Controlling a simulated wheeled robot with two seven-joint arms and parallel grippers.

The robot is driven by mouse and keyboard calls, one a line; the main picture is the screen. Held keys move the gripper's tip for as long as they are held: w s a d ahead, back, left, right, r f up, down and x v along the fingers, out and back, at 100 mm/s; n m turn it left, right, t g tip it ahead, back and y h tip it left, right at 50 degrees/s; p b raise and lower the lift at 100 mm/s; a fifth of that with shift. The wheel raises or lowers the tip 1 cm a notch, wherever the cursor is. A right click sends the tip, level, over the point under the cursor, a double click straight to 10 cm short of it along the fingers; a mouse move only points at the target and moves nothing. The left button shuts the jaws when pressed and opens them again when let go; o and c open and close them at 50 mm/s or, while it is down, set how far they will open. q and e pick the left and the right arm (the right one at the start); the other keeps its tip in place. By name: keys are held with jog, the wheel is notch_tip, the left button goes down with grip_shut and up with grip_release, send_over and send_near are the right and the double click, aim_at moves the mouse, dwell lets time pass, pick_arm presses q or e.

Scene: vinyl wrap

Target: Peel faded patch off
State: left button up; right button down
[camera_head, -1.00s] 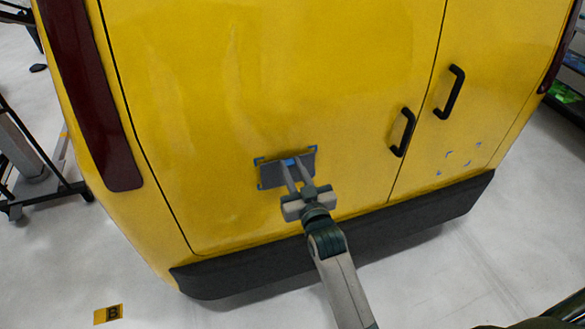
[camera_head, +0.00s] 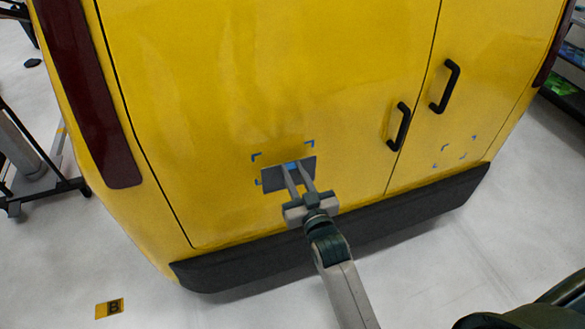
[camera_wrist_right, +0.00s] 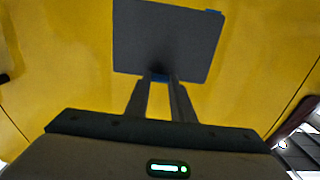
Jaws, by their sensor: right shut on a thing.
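The faded patch (camera_head: 288,174) is a grey rectangle with a blue tab at its edge, in front of the yellow van door (camera_head: 270,90). I cannot tell whether any part of the patch still touches the door. My left gripper is not in view.
A second set of blue corner marks (camera_head: 456,152) is on the right door. Black handles (camera_head: 400,127) stand out from the doors. A dark bumper (camera_head: 340,245) runs below. A black-legged stand (camera_head: 45,190) is at the left; the floor in front is mostly clear.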

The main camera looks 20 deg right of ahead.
jog(key=shift+s+p, duration=0.65)
jog(key=shift+s, duration=1.1)
jog(key=s+d+r+b, duration=0.1)
jog(key=s+r+b, duration=0.2)
jog(key=s+b, duration=0.5)
jog(key=s, duration=0.4)
jog(key=shift+s+d, duration=0.15)
jog(key=shift+d, duration=0.25)
jog(key=shift+d, duration=0.1)
